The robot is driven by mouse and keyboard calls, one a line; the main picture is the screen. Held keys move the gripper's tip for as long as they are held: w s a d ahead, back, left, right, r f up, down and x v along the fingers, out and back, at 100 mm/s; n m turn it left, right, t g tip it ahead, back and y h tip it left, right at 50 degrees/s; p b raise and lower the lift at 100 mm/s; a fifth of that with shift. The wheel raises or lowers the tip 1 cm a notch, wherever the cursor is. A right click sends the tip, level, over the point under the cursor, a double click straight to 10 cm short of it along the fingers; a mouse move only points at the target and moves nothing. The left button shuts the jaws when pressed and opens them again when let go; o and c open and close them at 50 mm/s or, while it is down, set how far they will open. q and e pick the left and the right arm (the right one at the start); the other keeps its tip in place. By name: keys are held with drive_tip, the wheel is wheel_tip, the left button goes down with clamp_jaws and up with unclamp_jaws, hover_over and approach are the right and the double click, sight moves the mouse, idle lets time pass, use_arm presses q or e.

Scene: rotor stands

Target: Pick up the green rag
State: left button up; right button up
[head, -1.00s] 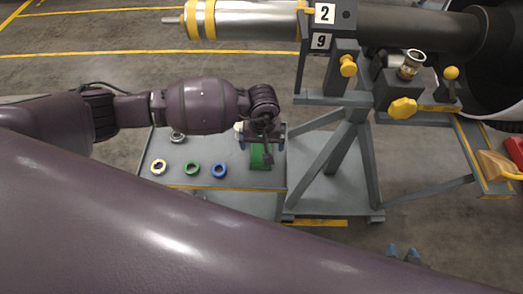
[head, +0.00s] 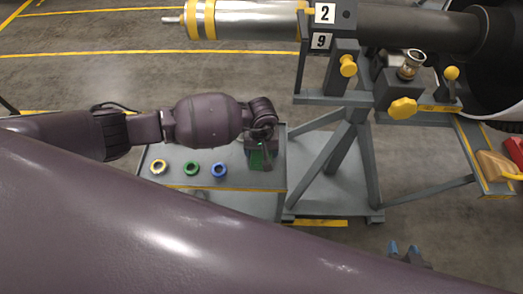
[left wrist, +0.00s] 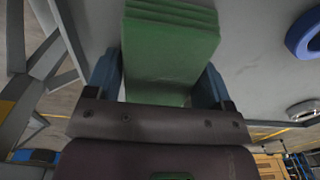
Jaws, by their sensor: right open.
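The green rag (head: 257,158) is a folded, layered stack on the grey cart top. In the head view my left gripper (head: 261,153) is low over it and partly hides it. In the left wrist view the rag (left wrist: 172,45) lies between the two blue fingers of my left gripper (left wrist: 158,82), one on each side. The fingers are wide apart, near the ends of the gripper body; I cannot tell whether either touches the rag. My right gripper (head: 404,249) is open and empty at the lower right of the head view, over the floor.
A grey rotor stand (head: 355,130) stands close on the right. Open floor lies behind the cart.

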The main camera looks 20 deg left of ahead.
use_arm(q)
drive_tip(key=c, duration=0.5)
drive_tip(key=shift+c, duration=0.2)
wheel_tip(320, 180, up, 20)
drive_tip(key=shift+p, duration=0.3)
use_arm(e)
drive_tip(key=shift+s+r, duration=0.2)
drive_tip(key=shift+s, duration=0.2)
